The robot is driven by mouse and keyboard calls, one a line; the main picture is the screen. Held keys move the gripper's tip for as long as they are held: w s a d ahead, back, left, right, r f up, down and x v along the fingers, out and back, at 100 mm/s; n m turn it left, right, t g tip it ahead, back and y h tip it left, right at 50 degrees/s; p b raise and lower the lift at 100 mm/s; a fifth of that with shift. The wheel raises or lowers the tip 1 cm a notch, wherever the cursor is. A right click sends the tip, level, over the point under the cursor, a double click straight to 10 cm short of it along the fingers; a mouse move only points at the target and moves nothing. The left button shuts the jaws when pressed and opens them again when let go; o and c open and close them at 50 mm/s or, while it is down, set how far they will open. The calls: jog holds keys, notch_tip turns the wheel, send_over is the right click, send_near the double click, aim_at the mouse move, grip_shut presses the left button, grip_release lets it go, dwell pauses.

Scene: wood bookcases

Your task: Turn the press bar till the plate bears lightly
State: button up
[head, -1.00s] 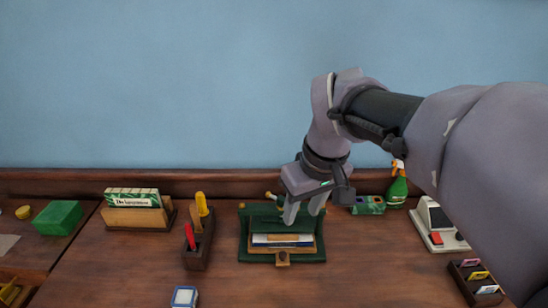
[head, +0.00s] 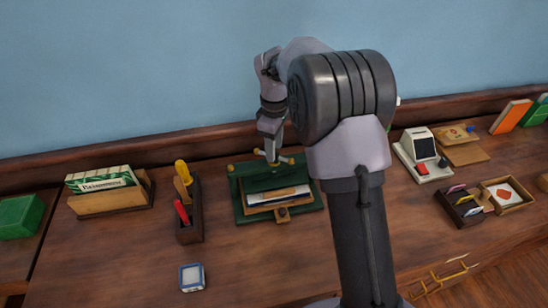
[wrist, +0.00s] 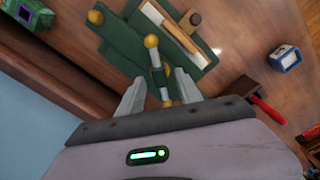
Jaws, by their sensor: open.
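The green book press (head: 313,203) stands on the wooden top, with a book and papers (head: 278,196) in it. Its bar (head: 286,160) has brass knobs and sits at the back of the press. In the wrist view the bar (wrist: 157,62) runs lengthwise between the two fingers of my gripper (wrist: 159,77). The fingers are open, one on each side of the bar, with gaps that look clear. In the head view my gripper (head: 271,150) points down at the bar. The plate's contact with the book cannot be made out.
A dark tool holder (head: 189,225) with red and yellow handles stands left of the press. A card rack (head: 110,203) is farther left. A small blue-and-white box (head: 191,277) lies in front. A white device (head: 421,160) stands to the right.

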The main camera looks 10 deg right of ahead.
notch_tip(320, 180, down, 2)
jog(key=shift+w+f, duration=0.1)
jog(key=shift+a, duration=0.1)
grip_shut()
jog(key=shift+m, duration=0.3)
